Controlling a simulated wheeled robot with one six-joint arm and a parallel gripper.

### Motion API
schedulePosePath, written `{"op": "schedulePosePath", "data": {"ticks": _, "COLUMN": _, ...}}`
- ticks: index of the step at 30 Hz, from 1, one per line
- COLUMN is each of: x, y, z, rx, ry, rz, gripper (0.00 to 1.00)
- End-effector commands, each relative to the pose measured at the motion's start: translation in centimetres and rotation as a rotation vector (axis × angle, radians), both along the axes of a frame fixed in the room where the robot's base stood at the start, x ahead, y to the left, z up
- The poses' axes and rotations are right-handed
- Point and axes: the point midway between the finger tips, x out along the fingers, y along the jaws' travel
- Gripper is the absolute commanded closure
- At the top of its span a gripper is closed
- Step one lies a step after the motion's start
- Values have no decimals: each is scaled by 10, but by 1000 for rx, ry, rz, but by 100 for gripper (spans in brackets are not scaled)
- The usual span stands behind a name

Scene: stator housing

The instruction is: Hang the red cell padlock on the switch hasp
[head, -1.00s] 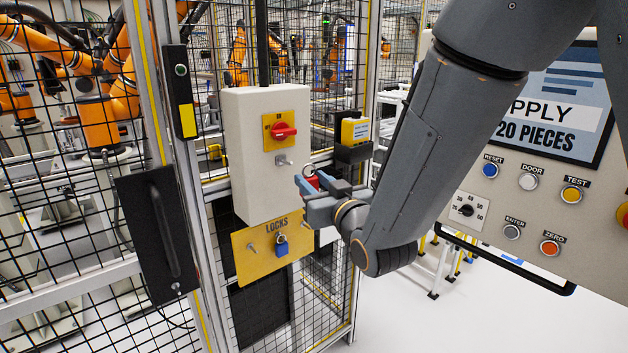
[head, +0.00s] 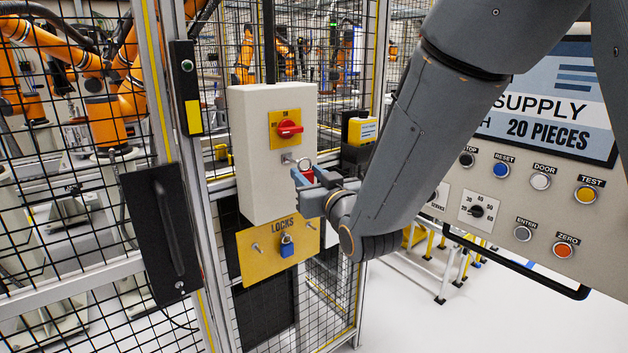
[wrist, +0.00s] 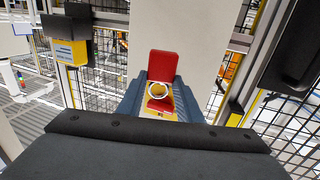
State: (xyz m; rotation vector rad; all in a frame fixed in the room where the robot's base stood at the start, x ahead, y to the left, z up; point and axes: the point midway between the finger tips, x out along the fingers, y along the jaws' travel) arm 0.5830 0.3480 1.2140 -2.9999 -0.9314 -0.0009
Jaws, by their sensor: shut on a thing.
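The red padlock (head: 308,175) is between the fingers of my gripper (head: 309,180), which is shut on it, with its metal shackle (head: 304,162) upward. In the wrist view the padlock body (wrist: 163,65) is between the fingertips (wrist: 163,78), and the shackle ring (wrist: 158,91) is in front of a red and yellow area. The switch hasp (head: 288,160) is a small metal stub on the pale box, below the red rotary switch (head: 288,129). In the head view the shackle appears just right of the hasp; I cannot tell whether they touch.
A yellow LOCKS board (head: 262,262) below the box has a blue padlock (head: 287,246) hanging on it and bare pegs. A yellow device (head: 362,129) sits in a black holder on the right. Mesh fencing surrounds the box; a control panel (head: 470,205) is at right.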

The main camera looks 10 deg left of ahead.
Motion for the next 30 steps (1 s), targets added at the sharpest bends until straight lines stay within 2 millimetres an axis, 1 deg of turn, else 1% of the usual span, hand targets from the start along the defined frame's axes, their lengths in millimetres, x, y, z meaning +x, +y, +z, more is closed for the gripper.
{"op": "schedulePosePath", "data": {"ticks": 24, "x": 33, "y": 39, "z": -3, "rx": 0, "ry": -1, "rz": 1, "gripper": 92}}
{"op": "schedulePosePath", "data": {"ticks": 30, "x": 34, "y": 41, "z": -9, "rx": -1, "ry": -1, "rz": 1, "gripper": 92}}
